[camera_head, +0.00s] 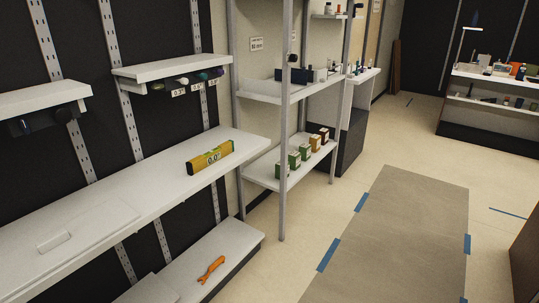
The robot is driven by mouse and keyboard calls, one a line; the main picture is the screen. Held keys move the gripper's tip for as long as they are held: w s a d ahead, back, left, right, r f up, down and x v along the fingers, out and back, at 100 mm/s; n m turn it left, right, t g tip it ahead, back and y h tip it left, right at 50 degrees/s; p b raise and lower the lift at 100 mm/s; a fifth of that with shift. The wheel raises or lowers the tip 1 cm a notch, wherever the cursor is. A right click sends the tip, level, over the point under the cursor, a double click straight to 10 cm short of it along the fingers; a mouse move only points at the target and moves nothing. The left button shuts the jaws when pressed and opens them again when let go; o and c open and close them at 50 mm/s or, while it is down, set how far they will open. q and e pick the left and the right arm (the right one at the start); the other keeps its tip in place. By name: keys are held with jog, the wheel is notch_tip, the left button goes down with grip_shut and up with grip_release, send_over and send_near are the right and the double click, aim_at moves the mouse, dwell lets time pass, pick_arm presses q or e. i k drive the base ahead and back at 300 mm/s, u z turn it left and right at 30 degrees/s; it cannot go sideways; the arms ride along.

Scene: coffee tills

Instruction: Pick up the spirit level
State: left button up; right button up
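The spirit level (198,163) is a yellow bar with dark ends and a pale display reading about 0.0. It lies on the long white shelf (130,195) on the left, close to the shelf's far right end and front edge. It rests flat and nothing touches or covers it. Neither of my grippers shows in the head view.
An orange tool (211,269) lies on the low shelf below. A rack (284,140) with green and brown boxes stands just beyond. The floor to the right, with a grey mat (400,235), is clear.

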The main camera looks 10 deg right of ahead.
aim_at(193, 166)
jog(key=z, duration=1.55)
jog(key=i, duration=1.15)
jog(key=u, duration=2.15)
